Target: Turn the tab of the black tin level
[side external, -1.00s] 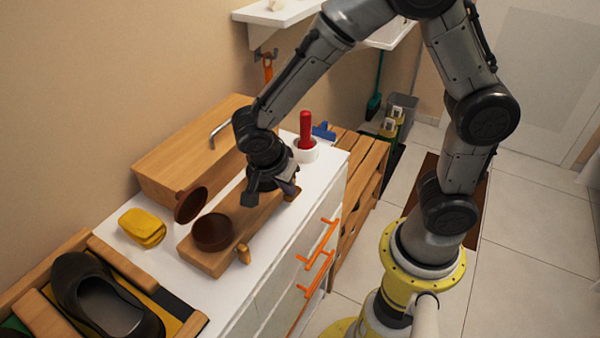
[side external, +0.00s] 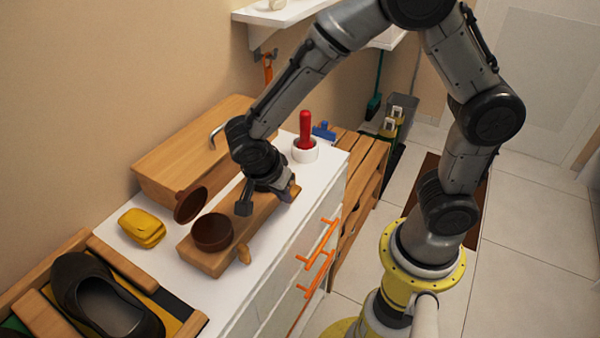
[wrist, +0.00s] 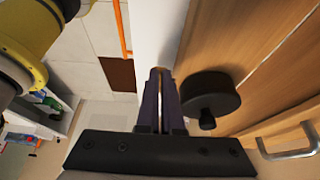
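The black tin (wrist: 210,93) is a dark, round, closed tin with a small knob. It sits to the right of my fingers in the wrist view. The tab's exact angle cannot be told.
A wooden box (side external: 185,150) with a metal handle stands behind.

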